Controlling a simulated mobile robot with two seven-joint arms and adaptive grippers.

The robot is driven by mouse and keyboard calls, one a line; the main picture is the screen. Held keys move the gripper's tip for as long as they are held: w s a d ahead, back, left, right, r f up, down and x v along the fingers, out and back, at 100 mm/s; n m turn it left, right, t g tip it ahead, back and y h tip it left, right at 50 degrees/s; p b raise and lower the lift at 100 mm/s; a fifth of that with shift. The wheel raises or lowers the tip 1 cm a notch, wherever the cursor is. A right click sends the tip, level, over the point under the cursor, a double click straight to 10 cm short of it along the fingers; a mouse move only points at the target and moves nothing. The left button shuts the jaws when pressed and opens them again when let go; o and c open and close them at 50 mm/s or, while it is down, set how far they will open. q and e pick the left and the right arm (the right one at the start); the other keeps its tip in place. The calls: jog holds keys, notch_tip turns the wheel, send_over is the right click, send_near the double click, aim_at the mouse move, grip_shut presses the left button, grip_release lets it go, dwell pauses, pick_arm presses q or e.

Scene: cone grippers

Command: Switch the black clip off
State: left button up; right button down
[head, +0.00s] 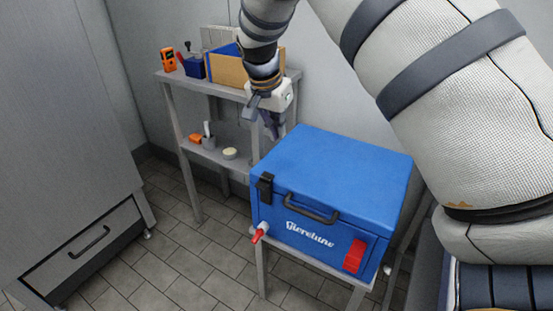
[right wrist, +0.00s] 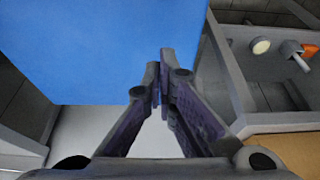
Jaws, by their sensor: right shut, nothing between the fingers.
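A blue cooler box (head: 330,160) stands on a grey stand, with its lid down. The black clip (head: 265,188) is at the left end of the box's front and reaches across the lid seam. My right gripper (head: 274,128) is shut and empty, above and behind the box's back left corner, apart from the clip. In the right wrist view its fingertips (right wrist: 160,78) are together, with the blue box (right wrist: 100,45) beyond them. The clip does not show in that view. My left gripper is not in view.
A red clip (head: 355,256) is low on the box's right front, and a red-tipped tap (head: 259,233) sticks out at the left. A black handle (head: 310,210) is between. A grey shelf (head: 222,88) with small items stands behind; a cabinet (head: 60,150) is at left.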

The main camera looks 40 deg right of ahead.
aim_at(279, 170)
jog(key=b+x, duration=0.1)
jog(key=x, duration=0.8)
jog(key=shift+d+f, duration=0.1)
jog(key=shift+f, duration=0.5)
jog(key=a, duration=0.2)
jog(key=p, duration=0.1)
jog(key=shift+s+a+r, duration=0.25)
jog(key=shift+s+a, duration=0.05)
jog(key=shift+a, duration=0.1)
jog(key=shift+s+a+f, duration=0.15)
jog(key=shift+a+f, duration=0.05)
jog(key=shift+a, duration=0.2)
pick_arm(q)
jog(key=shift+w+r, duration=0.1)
